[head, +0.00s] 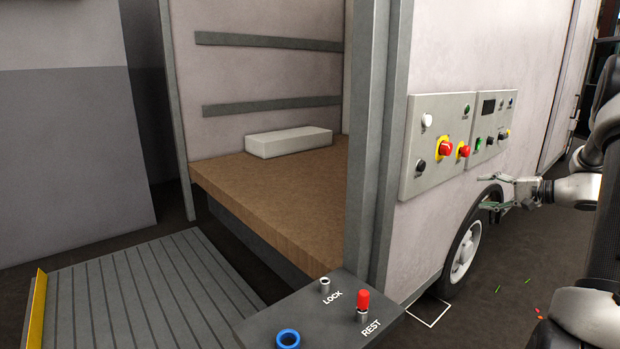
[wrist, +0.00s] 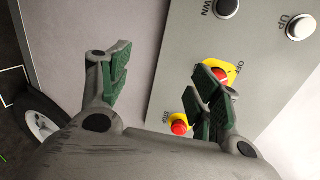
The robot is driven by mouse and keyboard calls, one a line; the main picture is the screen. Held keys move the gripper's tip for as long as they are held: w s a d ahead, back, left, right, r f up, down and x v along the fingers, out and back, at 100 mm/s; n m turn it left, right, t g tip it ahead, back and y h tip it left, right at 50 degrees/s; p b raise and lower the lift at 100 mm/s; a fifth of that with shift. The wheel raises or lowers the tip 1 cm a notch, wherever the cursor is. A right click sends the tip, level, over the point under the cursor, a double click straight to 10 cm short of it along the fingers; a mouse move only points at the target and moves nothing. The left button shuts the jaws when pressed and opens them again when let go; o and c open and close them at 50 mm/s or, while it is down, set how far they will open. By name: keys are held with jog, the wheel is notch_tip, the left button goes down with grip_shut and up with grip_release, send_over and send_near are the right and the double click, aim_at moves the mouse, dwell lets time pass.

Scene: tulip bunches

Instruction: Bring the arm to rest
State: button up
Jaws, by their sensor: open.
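My gripper (head: 484,192) is at the right of the head view, in front of the van's side wall and wheel, just below the control panels. Its two fingers are spread and nothing is between them. In the wrist view my gripper (wrist: 160,78) has green-padded fingers apart, with the left control panel (wrist: 178,70) behind and the right finger partly covering the red knob on yellow. My arm comes in from the right edge of the head view. Whether the fingers touch the wall or wheel I cannot tell.
The left panel (head: 435,185) carries several buttons. A second panel (head: 487,154) is beside it. The wheel (head: 464,253) is below. A dark ledge (head: 300,318) has LOCK and REST labels and a red-topped post (head: 362,300). A white block (head: 288,142) lies on the brown cargo floor (head: 240,195).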

jog(key=s+a+n+g+h, duration=0.15)
jog(key=s+a+g, duration=0.3)
jog(key=s, duration=0.55)
jog(key=s+a+g+h, duration=0.2)
jog(key=s+a+g, duration=0.3)
jog(key=s, duration=0.6)
jog(key=s+a+r+n+t+h, duration=0.1)
jog(key=s+a+r+n+h, duration=0.2)
jog(key=s, duration=0.6)
jog(key=s+a+r+n+t+h, duration=0.1)
jog(key=s+a+r+n+h, duration=0.2)
jog(key=s+a+r+n, duration=0.3)
jog(key=s+a, duration=0.1)
jog(key=s, duration=0.2)
jog(key=shift+r+t, duration=0.15)
jog(key=shift+t, duration=0.2)
